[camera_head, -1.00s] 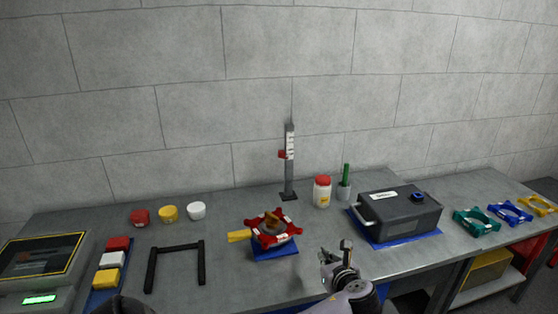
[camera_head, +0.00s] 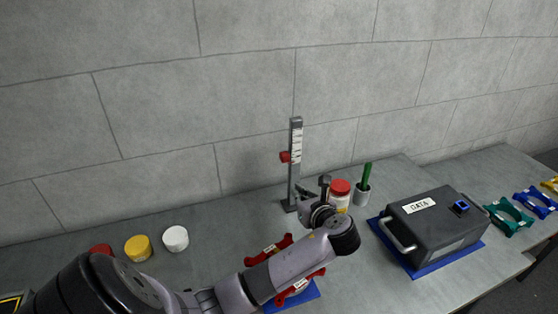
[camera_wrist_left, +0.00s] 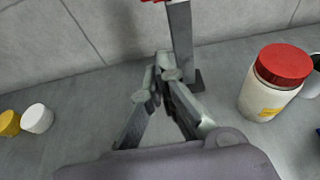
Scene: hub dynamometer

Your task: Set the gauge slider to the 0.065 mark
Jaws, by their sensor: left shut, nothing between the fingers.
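The gauge is a grey upright post (camera_head: 295,135) with a white marked scale (camera_head: 297,147), standing on a small dark base near the wall. Its red slider (camera_head: 286,157) sits partway up the post, sticking out to the left; the mark it points to is too small to read. In the left wrist view the lower post (camera_wrist_left: 181,45) shows, with only the slider's red underside (camera_wrist_left: 150,1) at the top edge. My left gripper (camera_head: 302,189) is shut and empty, low beside the post and below the slider. Its fingertips (camera_wrist_left: 163,62) appear in front of the post. My right gripper is out of view.
A red-lidded white jar (camera_head: 340,194) and a cup with a green stick (camera_head: 363,193) stand right of the post. A dark case (camera_head: 435,229) sits on a blue mat further right. Red parts (camera_head: 270,249) lie under my arm. Yellow (camera_head: 138,247) and white (camera_head: 175,238) pots stand left.

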